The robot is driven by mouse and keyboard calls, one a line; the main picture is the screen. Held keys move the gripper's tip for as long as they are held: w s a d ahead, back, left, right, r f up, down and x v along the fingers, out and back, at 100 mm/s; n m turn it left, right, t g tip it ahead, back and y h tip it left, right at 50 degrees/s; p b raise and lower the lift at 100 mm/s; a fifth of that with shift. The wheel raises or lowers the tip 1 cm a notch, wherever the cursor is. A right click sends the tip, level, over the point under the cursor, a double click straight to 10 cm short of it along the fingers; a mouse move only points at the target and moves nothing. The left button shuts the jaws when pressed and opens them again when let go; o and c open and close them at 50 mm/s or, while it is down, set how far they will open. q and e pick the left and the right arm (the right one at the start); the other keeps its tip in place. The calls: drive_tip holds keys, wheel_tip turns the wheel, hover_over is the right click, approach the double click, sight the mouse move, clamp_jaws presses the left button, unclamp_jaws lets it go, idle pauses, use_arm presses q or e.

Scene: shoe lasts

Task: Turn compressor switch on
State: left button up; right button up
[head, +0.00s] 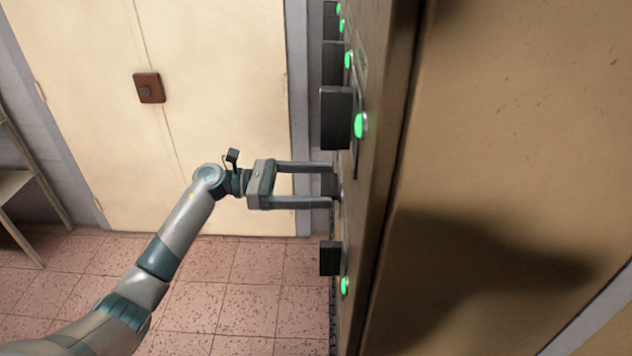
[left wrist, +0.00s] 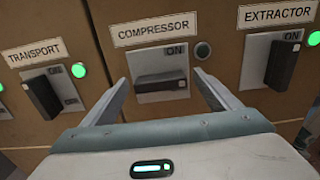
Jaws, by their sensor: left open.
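The compressor switch (left wrist: 161,83) is a dark handle lying level on a grey plate, under a label reading COMPRESSOR. An ON mark shows above it, and the round lamp (left wrist: 203,50) at its upper right is dark, not lit. My left gripper (head: 332,186) is open, its two fingers reaching the panel face in the head view. In the left wrist view its fingers stand on either side of the compressor handle, with gaps and no clear contact. In the head view the handle (head: 329,184) shows partly between the fingertips. My right gripper is not in view.
The transport switch (left wrist: 42,97) and extractor switch (left wrist: 281,64) flank the compressor, their handles upright and tilted, with green lamps lit. The brown cabinet (head: 500,130) fills the right. Cream double doors (head: 220,90) stand behind. Tiled floor (head: 230,290) is clear.

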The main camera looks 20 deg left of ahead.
use_arm(q)
drive_tip(key=c, duration=1.1)
drive_tip(key=shift+o, duration=0.3)
drive_tip(key=shift+n, duration=0.3)
drive_tip(key=shift+w+a+f+n, duration=0.1)
drive_tip(key=shift+n, duration=4.25)
drive_tip(key=shift+w+f+n, duration=0.1)
drive_tip(key=shift+n, duration=4.25)
